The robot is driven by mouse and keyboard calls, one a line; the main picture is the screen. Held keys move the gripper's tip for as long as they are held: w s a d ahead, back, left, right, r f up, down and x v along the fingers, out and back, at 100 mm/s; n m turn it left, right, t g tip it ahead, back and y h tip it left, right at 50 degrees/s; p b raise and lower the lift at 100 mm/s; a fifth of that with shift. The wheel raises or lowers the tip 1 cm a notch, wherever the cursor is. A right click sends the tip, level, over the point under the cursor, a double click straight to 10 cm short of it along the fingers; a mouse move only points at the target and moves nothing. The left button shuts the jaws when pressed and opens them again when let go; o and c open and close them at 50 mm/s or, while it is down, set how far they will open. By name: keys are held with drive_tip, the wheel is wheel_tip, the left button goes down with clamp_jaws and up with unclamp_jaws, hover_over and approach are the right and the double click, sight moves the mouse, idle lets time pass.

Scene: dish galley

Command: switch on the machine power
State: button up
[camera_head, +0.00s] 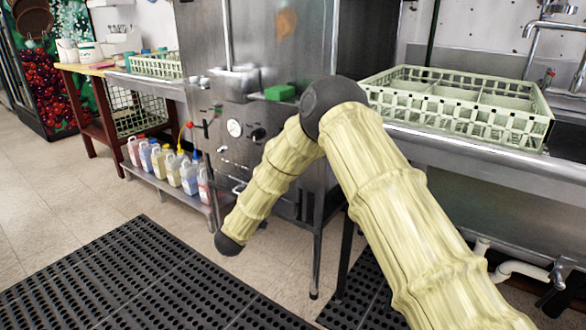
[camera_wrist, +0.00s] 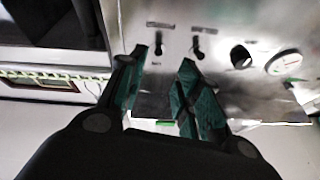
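The steel dish machine (camera_head: 262,105) stands in the middle of the head view. In the wrist view its front panel (camera_wrist: 220,25) carries two small dark toggle switches, one at left (camera_wrist: 158,42) and one at right (camera_wrist: 197,47), both levers pointing down in the picture. Their labels are too blurred to read. My gripper (camera_wrist: 161,60) is open and empty, its green-black fingertips just below the switches in the picture, with the left switch between them. I cannot tell whether they touch. In the head view my arm hides the gripper and the switches.
A black knob (camera_wrist: 240,57) and a round gauge (camera_wrist: 285,63) sit to the right in the wrist view. A green block (camera_head: 280,92) lies on the machine's ledge. A dish rack (camera_head: 455,107) stands on the right counter. Bottles (camera_head: 172,166) fill a low shelf at left.

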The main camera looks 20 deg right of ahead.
drive_tip(key=b+x, duration=0.1)
drive_tip(key=x, duration=1)
drive_tip(key=shift+r+h, duration=0.3)
drive_tip(key=shift+s, duration=0.2)
clamp_jaws()
